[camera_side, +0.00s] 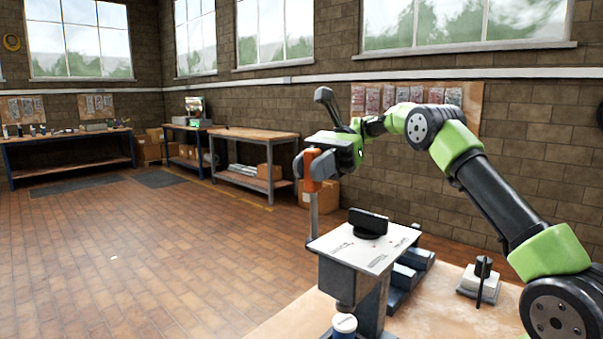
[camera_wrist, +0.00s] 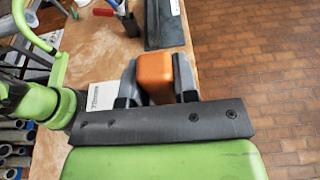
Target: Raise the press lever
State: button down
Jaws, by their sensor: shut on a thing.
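The press lever (camera_side: 314,216) is a grey rod with an orange grip at its top, standing nearly upright at the left side of the press. The press (camera_side: 352,250) has a white printed top plate with a black knob on it. My gripper (camera_side: 312,163) is shut on the lever's orange grip, high above the press head. In the wrist view the orange grip (camera_wrist: 155,72) sits between the two grey fingers of my gripper (camera_wrist: 157,85).
A white-topped round piece (camera_side: 344,323) stands below the press head. A small box with a black handle (camera_side: 482,278) stands on the wooden bench (camera_side: 440,312) to the right. Tables line the far walls. The tiled floor to the left is open.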

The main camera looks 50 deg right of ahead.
jog(key=shift+d+y, duration=0.5)
jog(key=shift+d, duration=0.05)
jog(key=c, duration=0.9)
grip_release()
